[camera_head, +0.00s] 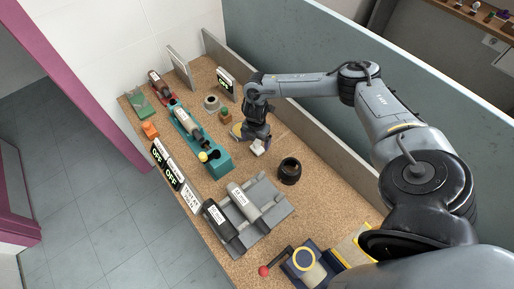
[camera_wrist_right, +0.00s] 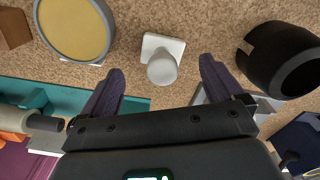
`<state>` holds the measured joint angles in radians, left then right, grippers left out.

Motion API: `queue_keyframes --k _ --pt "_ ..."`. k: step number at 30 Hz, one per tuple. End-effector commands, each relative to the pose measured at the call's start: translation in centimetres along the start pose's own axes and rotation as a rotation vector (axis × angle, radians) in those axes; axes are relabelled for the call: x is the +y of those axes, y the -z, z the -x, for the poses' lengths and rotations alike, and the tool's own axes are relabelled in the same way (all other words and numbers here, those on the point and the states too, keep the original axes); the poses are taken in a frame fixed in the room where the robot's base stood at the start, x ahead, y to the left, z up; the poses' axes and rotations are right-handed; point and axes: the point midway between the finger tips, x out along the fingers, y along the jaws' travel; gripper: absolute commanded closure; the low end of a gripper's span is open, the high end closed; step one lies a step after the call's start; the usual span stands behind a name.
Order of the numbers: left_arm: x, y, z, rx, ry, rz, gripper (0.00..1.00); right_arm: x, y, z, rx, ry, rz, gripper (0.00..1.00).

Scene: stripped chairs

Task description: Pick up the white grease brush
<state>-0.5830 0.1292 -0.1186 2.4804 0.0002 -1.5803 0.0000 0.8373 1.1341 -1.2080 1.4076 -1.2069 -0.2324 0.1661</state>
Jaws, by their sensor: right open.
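The white grease brush (camera_head: 261,148) appears as a small white piece on the cork-coloured bench top, partly hidden under my right gripper (camera_head: 256,139) in the head view. In the right wrist view the white brush (camera_wrist_right: 163,60) shows a square base and a rounded knob. My right gripper (camera_wrist_right: 160,72) is open, with its two dark fingers apart on either side of the brush in that view. Nothing is held between them. My left gripper is not in view.
A dark round cup (camera_head: 289,171) stands right of the brush; it also shows in the wrist view (camera_wrist_right: 283,60). A yellow-filled round tin (camera_wrist_right: 75,28) lies close on the other side. A teal holder (camera_head: 213,160) and a grey rack (camera_head: 262,218) stand nearby. A grey wall (camera_head: 335,163) borders the bench.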

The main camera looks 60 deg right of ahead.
Motion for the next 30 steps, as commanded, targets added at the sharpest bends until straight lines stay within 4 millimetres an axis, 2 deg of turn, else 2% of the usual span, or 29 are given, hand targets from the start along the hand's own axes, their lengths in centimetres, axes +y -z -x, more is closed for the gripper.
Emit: queue_keyframes --k 10,21,30 --pt "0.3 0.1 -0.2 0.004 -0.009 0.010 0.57 -0.4 -0.3 -4.2 0.001 0.003 0.000 0.06" --pt "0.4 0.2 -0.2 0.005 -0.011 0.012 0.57 -0.4 -0.3 -4.9 0.001 0.001 0.001 0.06" --pt "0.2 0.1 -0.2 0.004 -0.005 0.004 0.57 -0.4 -0.3 -4.9 0.000 0.002 0.001 0.52"
